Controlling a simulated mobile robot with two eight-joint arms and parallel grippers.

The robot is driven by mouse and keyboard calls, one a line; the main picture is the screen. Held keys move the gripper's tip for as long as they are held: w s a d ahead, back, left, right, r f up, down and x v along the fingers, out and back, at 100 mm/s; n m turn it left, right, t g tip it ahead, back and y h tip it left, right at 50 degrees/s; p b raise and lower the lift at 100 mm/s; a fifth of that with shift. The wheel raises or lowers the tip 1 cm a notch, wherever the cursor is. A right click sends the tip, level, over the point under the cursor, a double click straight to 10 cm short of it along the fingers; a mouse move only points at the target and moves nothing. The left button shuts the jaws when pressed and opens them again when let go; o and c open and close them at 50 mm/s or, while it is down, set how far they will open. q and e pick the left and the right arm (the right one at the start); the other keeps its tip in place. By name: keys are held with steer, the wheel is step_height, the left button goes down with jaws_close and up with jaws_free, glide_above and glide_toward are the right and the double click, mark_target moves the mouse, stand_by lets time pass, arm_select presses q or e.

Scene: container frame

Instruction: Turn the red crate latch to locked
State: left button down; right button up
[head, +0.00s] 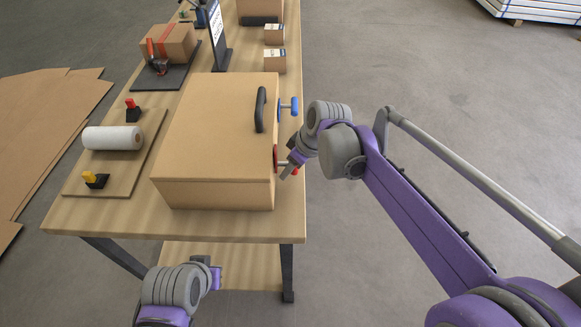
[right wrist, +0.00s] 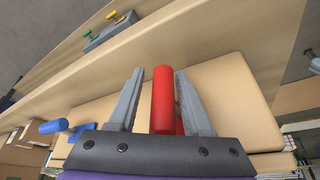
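The tan crate (head: 215,125) sits on the wooden table, with a black handle (head: 260,109) near its right edge. The red latch (head: 276,158) is on the crate's right side, nearer to me than the blue latch (head: 288,106). My right gripper (head: 289,166) is at the red latch. In the right wrist view the red latch's bar (right wrist: 162,98) lies between its two spread fingers, with a gap at the left finger. The blue latch also shows there (right wrist: 66,128). My left gripper (head: 214,276) is low in front of the table; its fingers do not show clearly.
A board (head: 135,172) left of the crate holds a white roll (head: 112,138) and red and yellow knobbed pieces. A sign stand (head: 217,38) and small boxes (head: 274,60) stand behind the crate.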

steer(key=shift+o, duration=0.2)
steer(key=shift+f, duration=0.1)
steer(key=shift+s, duration=0.1)
steer(key=p+v, duration=0.1)
steer(key=v, duration=0.9)
steer(key=shift+r, duration=0.4)
steer(key=shift+d, duration=0.1)
steer(key=s+d+f+m+t+h+p, duration=0.1)
steer(key=s+d+f+m+p, duration=0.2)
steer(key=s+d, duration=0.4)
steer(key=s+d+f+m+t+h+p, duration=0.2)
steer(key=s+d+f+m, duration=0.3)
steer(key=s, duration=0.9)
steer(key=d+m+p, duration=0.1)
steer(key=d+m, duration=0.1)
steer(key=m, duration=0.1)
steer(key=shift+d+h, duration=0.3)
steer(key=shift+d, duration=0.1)
steer(key=shift+w+r, duration=0.1)
steer(key=shift+w, duration=0.05)
